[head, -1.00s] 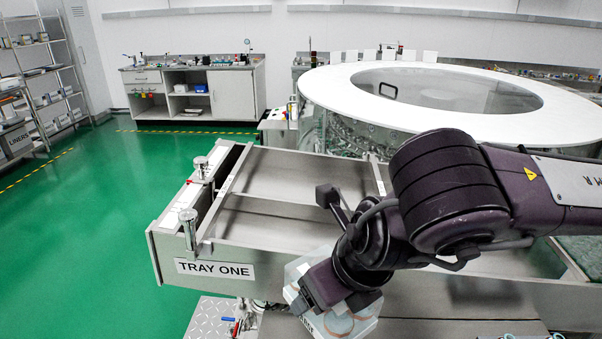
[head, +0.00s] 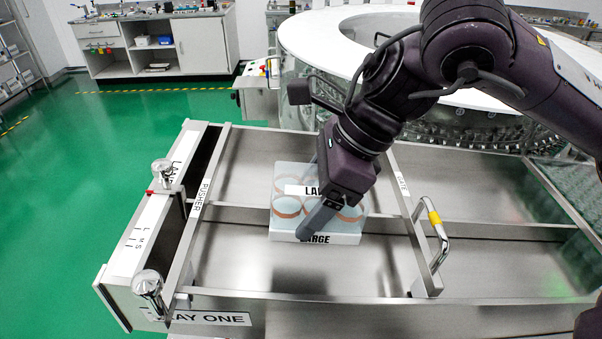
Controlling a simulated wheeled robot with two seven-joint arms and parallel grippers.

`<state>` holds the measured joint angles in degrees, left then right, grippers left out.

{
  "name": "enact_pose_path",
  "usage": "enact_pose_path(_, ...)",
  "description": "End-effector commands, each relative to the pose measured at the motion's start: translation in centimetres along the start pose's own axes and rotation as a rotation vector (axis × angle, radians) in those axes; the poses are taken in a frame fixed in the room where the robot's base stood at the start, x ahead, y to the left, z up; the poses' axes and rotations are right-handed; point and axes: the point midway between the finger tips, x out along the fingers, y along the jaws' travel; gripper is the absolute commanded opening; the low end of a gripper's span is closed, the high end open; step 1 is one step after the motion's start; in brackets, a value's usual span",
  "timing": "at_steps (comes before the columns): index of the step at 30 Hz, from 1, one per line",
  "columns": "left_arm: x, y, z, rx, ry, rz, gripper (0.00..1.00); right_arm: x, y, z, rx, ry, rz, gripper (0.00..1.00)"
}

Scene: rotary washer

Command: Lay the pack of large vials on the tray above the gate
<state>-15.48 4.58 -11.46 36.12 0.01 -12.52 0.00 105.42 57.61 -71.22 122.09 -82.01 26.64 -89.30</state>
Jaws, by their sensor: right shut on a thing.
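The pack of large vials (head: 285,208) is a clear block with round orange-rimmed vials and a white LARGE label on its front. It is over the metal tray (head: 275,305), between the bar marked PUSHER (head: 200,199) and the bar marked GATE (head: 402,185), across the middle divider. I cannot tell whether it touches the tray floor. My right gripper (head: 318,215) comes down from above right and is shut on the pack, hiding part of its top and right side. My left gripper is not in view.
A chrome handle with a yellow band (head: 436,240) stands at the gate. Two chrome knobs (head: 148,283) stand on the tray's left end. The large rotary washer (head: 330,40) is behind the tray. The tray floor in front of the pack is bare.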

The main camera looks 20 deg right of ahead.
Motion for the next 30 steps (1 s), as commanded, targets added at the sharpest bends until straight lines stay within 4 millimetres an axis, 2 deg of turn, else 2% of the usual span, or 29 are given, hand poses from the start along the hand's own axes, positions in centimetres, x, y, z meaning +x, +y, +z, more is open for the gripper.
enact_pose_path(4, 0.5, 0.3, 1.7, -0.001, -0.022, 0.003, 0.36, 0.5, 0.0, -0.2, -0.003, -0.001, 0.001, 0.45)
enact_pose_path(9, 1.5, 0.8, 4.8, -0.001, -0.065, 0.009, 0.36, 1.8, 0.0, -0.8, -0.002, 0.000, 0.001, 0.45)
enact_pose_path(12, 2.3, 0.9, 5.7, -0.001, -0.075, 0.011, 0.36, 2.8, 0.0, -1.3, -0.001, 0.000, 0.001, 0.45)
enact_pose_path(16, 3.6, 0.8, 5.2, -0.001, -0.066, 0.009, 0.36, 4.3, 0.0, -1.9, -0.001, -0.001, 0.001, 0.45)
enact_pose_path(23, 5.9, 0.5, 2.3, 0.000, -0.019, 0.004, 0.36, 6.9, 0.0, -2.9, 0.000, -0.001, 0.002, 0.45)
enact_pose_path(30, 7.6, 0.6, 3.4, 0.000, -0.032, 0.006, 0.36, 8.9, 0.0, -3.7, -0.001, 0.000, 0.002, 0.45)
